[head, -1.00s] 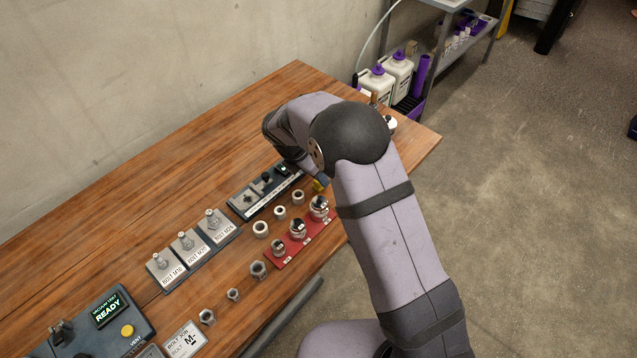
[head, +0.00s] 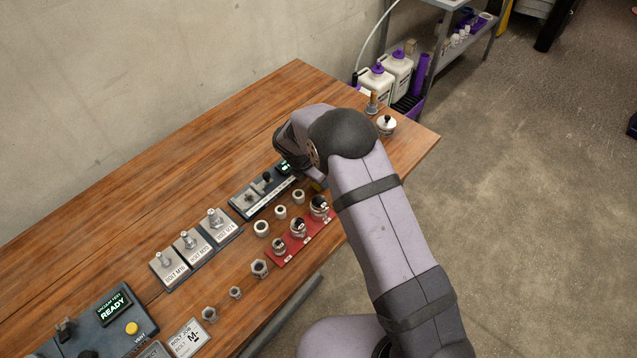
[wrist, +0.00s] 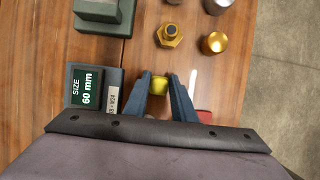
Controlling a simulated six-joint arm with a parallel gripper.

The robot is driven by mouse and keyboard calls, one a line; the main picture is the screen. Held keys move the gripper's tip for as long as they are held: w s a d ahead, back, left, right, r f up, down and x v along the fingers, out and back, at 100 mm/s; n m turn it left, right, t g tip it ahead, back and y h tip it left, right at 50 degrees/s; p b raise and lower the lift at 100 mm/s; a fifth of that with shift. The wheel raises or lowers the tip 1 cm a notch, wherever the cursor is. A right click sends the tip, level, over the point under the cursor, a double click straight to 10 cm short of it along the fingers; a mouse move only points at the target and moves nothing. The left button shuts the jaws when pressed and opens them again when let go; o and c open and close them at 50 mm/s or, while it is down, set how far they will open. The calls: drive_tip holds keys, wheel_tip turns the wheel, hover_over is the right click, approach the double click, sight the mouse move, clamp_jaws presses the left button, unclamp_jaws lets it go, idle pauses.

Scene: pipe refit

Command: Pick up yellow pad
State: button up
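The yellow pad (wrist: 159,84) shows in the wrist view as a small bright yellow block. It sits between the two blue-grey fingers of my gripper (wrist: 160,88), near their tips, and spans most of the gap. I cannot tell whether the fingers press on it or only stand beside it. In the head view my gripper (head: 317,180) is low over the bench near the red strip's far end, mostly hidden behind my arm.
A brass hex fitting (wrist: 169,35) and a gold cylinder (wrist: 214,43) stand beyond. In the head view nuts and rings stand near the red strip (head: 282,258). The bench's left back is clear.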

drive_tip(key=shift+r, duration=0.1)
wheel_tip(320, 180, up, 10)
drive_tip(key=shift+f+b, duration=0.1)
drive_tip(key=shift+b, duration=0.8)
